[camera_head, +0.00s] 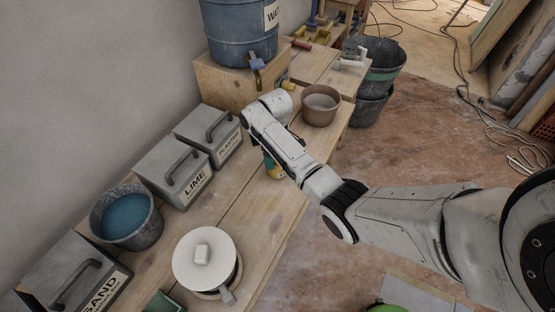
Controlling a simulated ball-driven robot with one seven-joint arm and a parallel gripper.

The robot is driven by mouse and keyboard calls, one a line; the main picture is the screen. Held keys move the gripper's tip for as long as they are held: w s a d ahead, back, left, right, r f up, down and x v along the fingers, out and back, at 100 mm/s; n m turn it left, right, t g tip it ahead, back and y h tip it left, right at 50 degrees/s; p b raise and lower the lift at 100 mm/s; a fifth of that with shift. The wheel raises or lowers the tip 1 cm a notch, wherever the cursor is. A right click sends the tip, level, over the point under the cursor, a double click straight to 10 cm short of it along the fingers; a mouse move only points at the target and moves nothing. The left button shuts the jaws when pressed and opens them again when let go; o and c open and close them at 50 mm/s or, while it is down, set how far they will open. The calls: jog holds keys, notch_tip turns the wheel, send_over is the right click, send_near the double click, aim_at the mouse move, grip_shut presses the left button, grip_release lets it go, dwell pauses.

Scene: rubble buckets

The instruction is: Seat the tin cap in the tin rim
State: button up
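A round white lid with a small square knob (202,252) is on the bench at the lower middle. It lies over a round vessel, and a pale rim (210,294) shows below its front edge. This may be the tin cap on the tin rim, but I cannot tell for sure. Whether the lid sits level or fully in the rim is also unclear. My arm reaches across the bench, and its far end bends down beyond the lid. My gripper is hidden behind my own arm. A yellow and green item (273,169) shows partly below my arm; its shape is mostly hidden.
Grey lidded boxes marked LIME (172,172), PLASTER (210,137) and SAND (75,280) line the wall. A bucket of blue liquid (125,216) stands among them. A brown pot (320,105) and a blue water barrel (240,35) stand farther back.

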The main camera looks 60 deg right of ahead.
notch_tip(320, 180, up, 11)
jog(key=shift+b, duration=0.3)
jog(key=shift+f, duration=0.15)
dwell(0.5)
jog(key=s+a+f+m, duration=0.1)
jog(key=s+a+f, duration=0.5)
jog(key=a, duration=0.4)
jog(key=s+a+f, duration=0.3)
jog(key=s+a, duration=0.4)
jog(key=a, duration=0.3)
jog(key=s+a+r+t, duration=0.1)
jog(key=s, duration=0.9)
jog(key=shift+a+m+b, duration=0.3)
jog(key=shift+a+b, duration=0.05)
jog(key=shift+b, duration=0.1)
